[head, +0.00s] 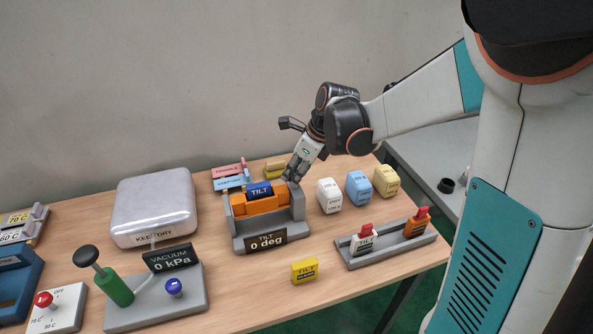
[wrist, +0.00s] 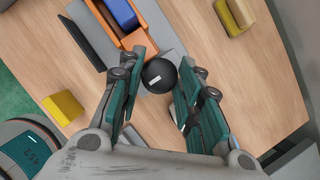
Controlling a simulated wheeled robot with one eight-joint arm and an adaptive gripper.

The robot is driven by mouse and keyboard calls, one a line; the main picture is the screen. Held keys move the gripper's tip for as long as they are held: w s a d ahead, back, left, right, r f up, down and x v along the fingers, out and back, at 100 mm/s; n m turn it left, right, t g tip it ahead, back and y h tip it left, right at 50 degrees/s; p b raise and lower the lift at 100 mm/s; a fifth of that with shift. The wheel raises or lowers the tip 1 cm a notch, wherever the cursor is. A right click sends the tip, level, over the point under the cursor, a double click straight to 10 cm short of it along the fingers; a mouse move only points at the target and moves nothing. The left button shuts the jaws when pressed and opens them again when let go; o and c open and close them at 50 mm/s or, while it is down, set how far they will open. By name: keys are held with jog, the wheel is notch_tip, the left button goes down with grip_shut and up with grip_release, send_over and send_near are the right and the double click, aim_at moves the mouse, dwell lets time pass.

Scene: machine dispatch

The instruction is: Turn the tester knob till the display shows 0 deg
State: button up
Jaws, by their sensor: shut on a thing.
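The tilt tester is a grey stand (head: 299,206) holding an orange cradle (head: 262,204) with a blue TILT block (head: 258,190) in it. Its front display (head: 265,240) reads "TILT 0 deg". The cradle looks about level. The round black knob (wrist: 158,75), with a white mark, is at the tester's side in the wrist view. My gripper (head: 293,175) reaches down to the right side of the tester. In the wrist view my gripper (wrist: 162,82) has its fingers on either side of the knob, shut on it. The knob is hidden in the head view.
White, blue and yellow blocks (head: 358,187) stand right of the tester. A tray (head: 389,244) with red-topped pieces and a yellow TILT block (head: 304,270) are in front. A vacuum unit (head: 173,305) and a silver case (head: 155,205) stand left. Pink and blue pieces (head: 229,177) lie behind.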

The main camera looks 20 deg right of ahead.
jog(key=o, duration=1)
jog(key=v, duration=1.2)
jog(key=shift+s, duration=0.1)
